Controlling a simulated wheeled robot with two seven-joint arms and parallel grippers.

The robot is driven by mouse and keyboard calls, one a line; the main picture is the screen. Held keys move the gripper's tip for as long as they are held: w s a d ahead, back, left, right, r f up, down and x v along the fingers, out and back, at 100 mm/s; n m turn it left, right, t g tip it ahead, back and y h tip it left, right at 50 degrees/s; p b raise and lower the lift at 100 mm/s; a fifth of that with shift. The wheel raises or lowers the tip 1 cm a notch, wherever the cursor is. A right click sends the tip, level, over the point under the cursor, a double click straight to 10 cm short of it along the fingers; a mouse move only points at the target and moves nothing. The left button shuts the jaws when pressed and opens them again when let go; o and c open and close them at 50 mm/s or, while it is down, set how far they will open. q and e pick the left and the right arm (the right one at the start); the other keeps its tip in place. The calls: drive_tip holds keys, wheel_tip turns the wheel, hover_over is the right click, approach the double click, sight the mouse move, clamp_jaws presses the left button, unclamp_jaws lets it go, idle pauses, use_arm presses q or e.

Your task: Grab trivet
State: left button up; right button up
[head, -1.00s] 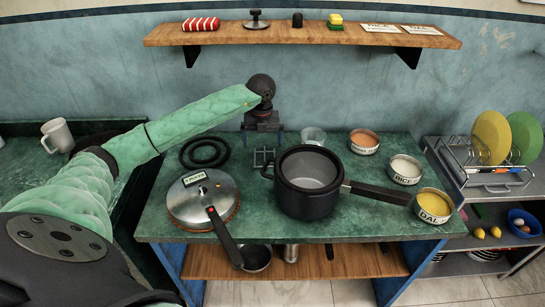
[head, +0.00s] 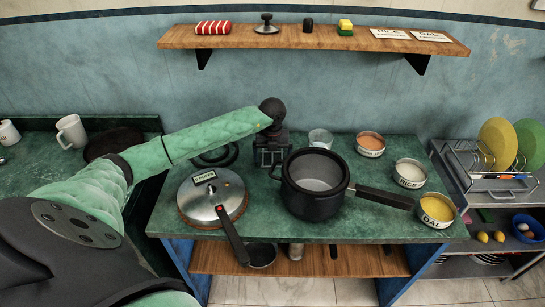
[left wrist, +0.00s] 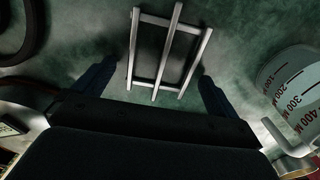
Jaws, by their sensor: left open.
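The trivet (left wrist: 182,55) is a small grey metal rack of parallel bars. In the left wrist view it lies on the green counter, between and just beyond the two dark blue fingers. My left gripper (head: 271,158) points down over that spot in the head view, behind and left of the black pot, and mostly hides the trivet there. The left gripper is open in the left wrist view (left wrist: 156,72), with one finger on each side of the trivet. I cannot tell whether the fingers touch it. My right gripper is not in view.
The black pot (head: 313,203) stands close in front of the gripper. A measuring cup (head: 320,138) stands to its right and a black ring (head: 212,157) to its left. A lidded pan (head: 200,197) is front left. Ingredient bowls (head: 410,172) line the right. A shelf (head: 300,38) hangs above.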

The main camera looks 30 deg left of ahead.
use_arm(q)
drive_tip(key=shift+f, duration=0.2)
drive_tip(key=shift+c, duration=0.5)
drive_tip(key=c, duration=1)
